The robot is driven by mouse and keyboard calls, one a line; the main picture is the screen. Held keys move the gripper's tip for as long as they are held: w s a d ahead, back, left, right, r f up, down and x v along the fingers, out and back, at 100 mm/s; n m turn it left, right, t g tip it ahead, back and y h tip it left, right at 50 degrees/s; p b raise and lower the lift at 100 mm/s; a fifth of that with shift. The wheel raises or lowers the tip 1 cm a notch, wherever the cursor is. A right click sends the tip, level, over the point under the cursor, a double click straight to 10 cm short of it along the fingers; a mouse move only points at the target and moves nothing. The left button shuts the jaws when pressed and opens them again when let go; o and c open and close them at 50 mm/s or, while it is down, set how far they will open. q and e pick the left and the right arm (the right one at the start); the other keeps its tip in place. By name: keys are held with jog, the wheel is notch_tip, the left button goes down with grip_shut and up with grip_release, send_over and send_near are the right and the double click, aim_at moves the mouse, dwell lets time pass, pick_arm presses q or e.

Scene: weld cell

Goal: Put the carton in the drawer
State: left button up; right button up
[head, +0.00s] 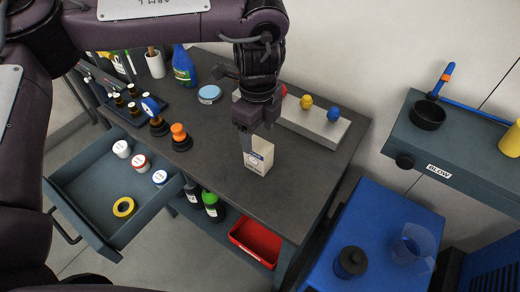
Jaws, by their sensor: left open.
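The small cream carton (259,158) with a dark printed label stands upright on the grey workbench top. My left gripper (251,141) points down at the carton's top and is open. One finger shows at the carton's upper left edge; the view does not show clearly whether the fingers straddle it or touch it. The drawer (82,222) under the bench's left side is pulled out. My right gripper is not in view.
Dark-based items with orange (179,132) and blue tops stand on the bench near the drawer. A grey block (310,122) with coloured knobs lies behind the carton. Bottles (212,206) and a red bin (254,243) sit below. The drawer's left part is clear.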

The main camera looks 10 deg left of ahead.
aim_at(258, 145)
pick_arm(q)
notch_tip(258, 145, down, 8)
jog(key=shift+s+r, duration=0.1)
jog(key=shift+r, duration=0.15)
jog(key=c, duration=1.2)
jog(key=shift+o, duration=0.2)
jog(key=shift+r, duration=0.1)
notch_tip(258, 145, up, 20)
jog(key=p, duration=0.2)
